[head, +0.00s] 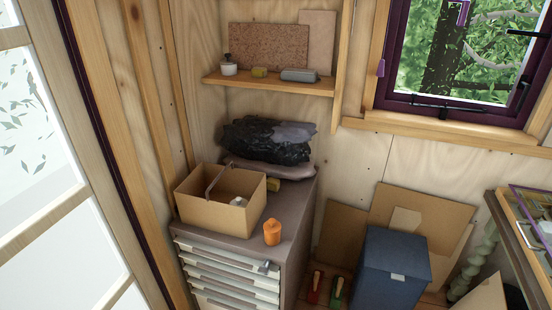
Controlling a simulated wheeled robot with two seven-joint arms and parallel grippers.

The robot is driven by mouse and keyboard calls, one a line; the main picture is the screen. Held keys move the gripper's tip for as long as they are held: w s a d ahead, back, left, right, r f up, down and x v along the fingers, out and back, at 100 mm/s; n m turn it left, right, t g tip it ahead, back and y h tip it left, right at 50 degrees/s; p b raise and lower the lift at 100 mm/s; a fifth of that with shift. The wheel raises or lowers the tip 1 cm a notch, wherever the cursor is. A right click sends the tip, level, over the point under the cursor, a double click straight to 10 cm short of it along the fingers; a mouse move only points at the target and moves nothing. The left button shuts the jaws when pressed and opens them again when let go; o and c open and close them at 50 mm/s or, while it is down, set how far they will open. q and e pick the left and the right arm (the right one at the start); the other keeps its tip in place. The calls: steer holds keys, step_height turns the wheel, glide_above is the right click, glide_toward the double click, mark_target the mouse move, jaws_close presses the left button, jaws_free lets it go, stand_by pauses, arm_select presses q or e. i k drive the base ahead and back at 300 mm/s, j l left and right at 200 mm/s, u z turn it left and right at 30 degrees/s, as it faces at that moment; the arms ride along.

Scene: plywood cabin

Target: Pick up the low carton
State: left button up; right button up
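An open, low tan carton (212,216) stands upright on top of a grey drawer cabinet (285,215). Neither of my grippers is in view.
An orange lidded jar (272,232) stands just right of the carton. Dark plastic-wrapped bundles (265,141) lie behind it, under a wooden shelf (270,85). A blue bin (391,272) stands on the floor at right. A window wall (50,150) borders the left.

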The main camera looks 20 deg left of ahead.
mark_target(223, 194)
steer(key=i+l+u, duration=0.7)
steer(key=i+l, duration=0.15)
steer(key=l, duration=0.2)
